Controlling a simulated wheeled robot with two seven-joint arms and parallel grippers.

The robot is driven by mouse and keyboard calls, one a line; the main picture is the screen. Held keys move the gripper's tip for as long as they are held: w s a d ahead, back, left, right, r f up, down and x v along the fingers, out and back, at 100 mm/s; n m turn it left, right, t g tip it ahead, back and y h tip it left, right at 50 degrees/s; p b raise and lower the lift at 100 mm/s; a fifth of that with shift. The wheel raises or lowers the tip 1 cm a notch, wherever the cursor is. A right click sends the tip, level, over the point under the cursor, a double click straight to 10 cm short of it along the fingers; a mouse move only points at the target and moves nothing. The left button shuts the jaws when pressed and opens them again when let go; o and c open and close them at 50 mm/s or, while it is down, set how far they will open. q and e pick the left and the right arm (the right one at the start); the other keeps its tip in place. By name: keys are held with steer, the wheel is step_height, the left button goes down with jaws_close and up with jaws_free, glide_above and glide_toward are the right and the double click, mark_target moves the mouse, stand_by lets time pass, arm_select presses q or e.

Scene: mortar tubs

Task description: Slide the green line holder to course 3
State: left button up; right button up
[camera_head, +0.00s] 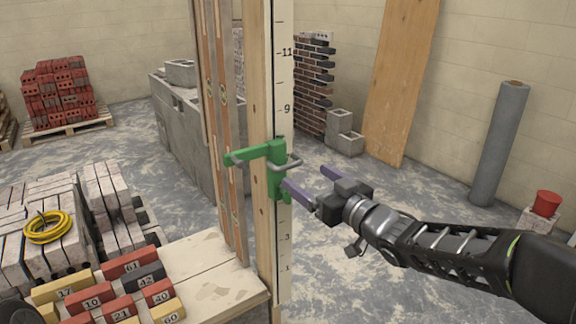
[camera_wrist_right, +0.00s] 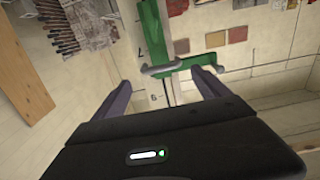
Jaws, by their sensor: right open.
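The green line holder (camera_head: 270,158) sits on a wooden post with a white numbered scale (camera_head: 284,80). Its arm points left, and a grey bar handle (camera_head: 290,164) sticks out on the right. Marks 9 and 11 show above it, 3 and 1 below; the marks between are hidden by the holder. My right gripper (camera_head: 308,178) is open beside the holder's right side, its purple fingers pointing at it. In the right wrist view the green holder (camera_wrist_right: 153,40) is ahead, and its grey handle (camera_wrist_right: 160,70) lies between the open fingers, with no grip on it. My left gripper is out of view.
Numbered bricks (camera_head: 98,297) lie on a wooden board (camera_head: 215,272) at the lower left. Tall wooden planks (camera_head: 222,100) stand just left of the post. A grey block wall (camera_head: 185,120) stands behind. A yellow coil (camera_head: 46,227) lies on bricks.

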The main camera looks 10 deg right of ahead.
mark_target(293, 167)
steer(key=shift+p+x, duration=0.7)
steer(key=shift+x, duration=3.25)
steer(key=shift+d, duration=0.15)
steer(key=c, duration=1.8)
step_height(293, 167, down, 34)
steer(key=b, duration=2.8)
steer(key=shift+b, duration=0.4)
steer(key=shift+d+r, duration=0.1)
steer(key=shift+r, duration=0.05)
